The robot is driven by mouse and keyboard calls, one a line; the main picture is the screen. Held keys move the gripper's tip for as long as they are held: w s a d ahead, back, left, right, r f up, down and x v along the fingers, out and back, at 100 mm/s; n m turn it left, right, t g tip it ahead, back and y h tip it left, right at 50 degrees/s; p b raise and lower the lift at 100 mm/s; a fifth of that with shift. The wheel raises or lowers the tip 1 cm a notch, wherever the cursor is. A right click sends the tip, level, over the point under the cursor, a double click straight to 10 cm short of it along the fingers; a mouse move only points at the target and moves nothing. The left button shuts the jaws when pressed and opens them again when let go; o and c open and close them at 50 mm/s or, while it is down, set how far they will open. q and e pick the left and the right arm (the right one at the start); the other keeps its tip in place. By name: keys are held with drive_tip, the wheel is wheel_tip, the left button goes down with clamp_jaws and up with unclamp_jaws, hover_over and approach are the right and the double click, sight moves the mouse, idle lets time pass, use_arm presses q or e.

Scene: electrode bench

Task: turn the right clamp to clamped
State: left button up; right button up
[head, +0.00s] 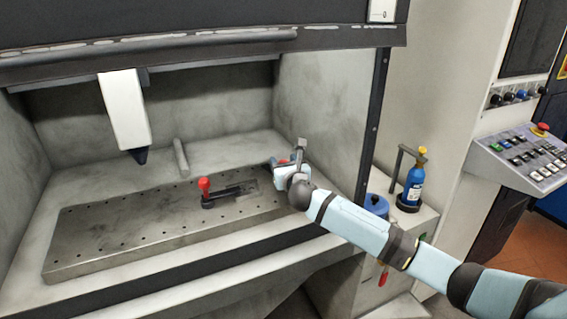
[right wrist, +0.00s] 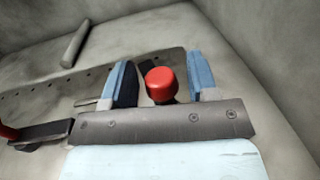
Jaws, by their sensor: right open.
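The right clamp's red knob (right wrist: 161,85) shows in the right wrist view between the two blue fingers of my right gripper (right wrist: 162,80). The fingers are open, one on each side of the knob, with visible gaps. In the head view my right gripper (head: 287,165) is at the right end of the perforated plate (head: 110,231) and hides most of the right clamp; only a little red shows there. Another clamp with a red knob (head: 204,185) and a dark bar stands left of it on the plate. My left gripper is not in view.
A white tool head with a dark tip (head: 125,110) hangs over the plate's left part. A grey rod (head: 180,157) lies behind the plate. The cabinet's side wall (head: 325,110) stands close to my right gripper. A blue bottle (head: 414,186) is outside, on the right.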

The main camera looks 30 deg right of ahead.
drive_tip(key=shift+w, duration=0.15)
drive_tip(key=shift+c, duration=0.5)
clamp_jaws()
